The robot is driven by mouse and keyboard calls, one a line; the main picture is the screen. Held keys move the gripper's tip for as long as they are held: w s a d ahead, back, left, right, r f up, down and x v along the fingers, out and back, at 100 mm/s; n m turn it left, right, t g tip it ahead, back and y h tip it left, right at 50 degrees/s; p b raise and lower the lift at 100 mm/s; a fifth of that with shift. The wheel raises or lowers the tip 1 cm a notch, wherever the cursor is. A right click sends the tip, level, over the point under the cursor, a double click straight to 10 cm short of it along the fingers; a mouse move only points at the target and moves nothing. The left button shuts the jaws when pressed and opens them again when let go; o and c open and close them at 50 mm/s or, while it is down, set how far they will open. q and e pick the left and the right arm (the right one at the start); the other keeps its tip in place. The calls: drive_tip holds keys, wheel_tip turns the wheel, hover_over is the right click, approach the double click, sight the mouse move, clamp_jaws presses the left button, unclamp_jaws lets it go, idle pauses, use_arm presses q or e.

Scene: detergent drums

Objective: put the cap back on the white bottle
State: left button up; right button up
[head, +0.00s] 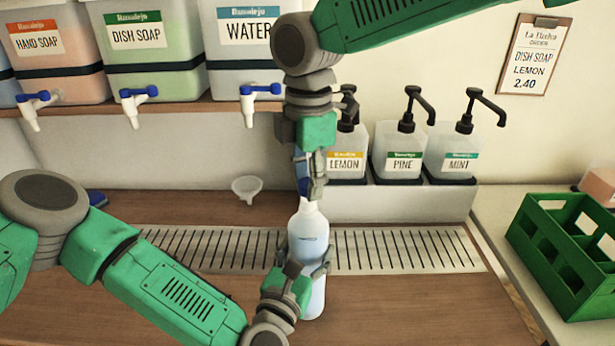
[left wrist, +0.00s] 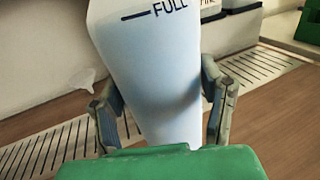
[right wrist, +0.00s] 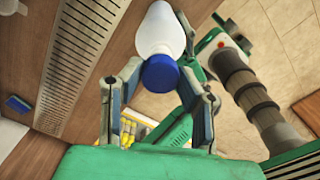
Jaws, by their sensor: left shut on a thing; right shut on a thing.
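The white bottle (head: 309,236) stands upright by the drip grate, filled with pale blue liquid. My left gripper (head: 303,272) is shut around its body; the left wrist view shows the bottle (left wrist: 158,60) between both fingers, below a "FULL" mark. My right gripper (head: 308,175) is above the bottle, pointing down, shut on the blue cap (head: 304,187). In the right wrist view the cap (right wrist: 160,73) sits between the fingertips, in front of the bottle's top (right wrist: 160,32). The cap is over the neck; I cannot tell whether they touch. The bottle's mouth is hidden.
A drip grate (head: 200,250) crosses the wooden counter. A small funnel (head: 246,188) is behind it. Pump bottles, including pine (head: 398,150), stand on a ledge at the back right. Drums with taps (head: 137,100) are on the shelf at upper left. A green crate (head: 560,255) is at right.

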sight(308, 229)
drive_tip(key=shift+f, duration=0.65)
drive_tip(key=shift+f, duration=0.6)
drive_tip(key=m, duration=1)
drive_tip(key=shift+a, duration=0.1)
drive_tip(key=m, duration=0.3)
drive_tip(key=o, duration=0.6)
drive_tip(key=shift+o, duration=0.2)
drive_tip(key=shift+r, duration=0.15)
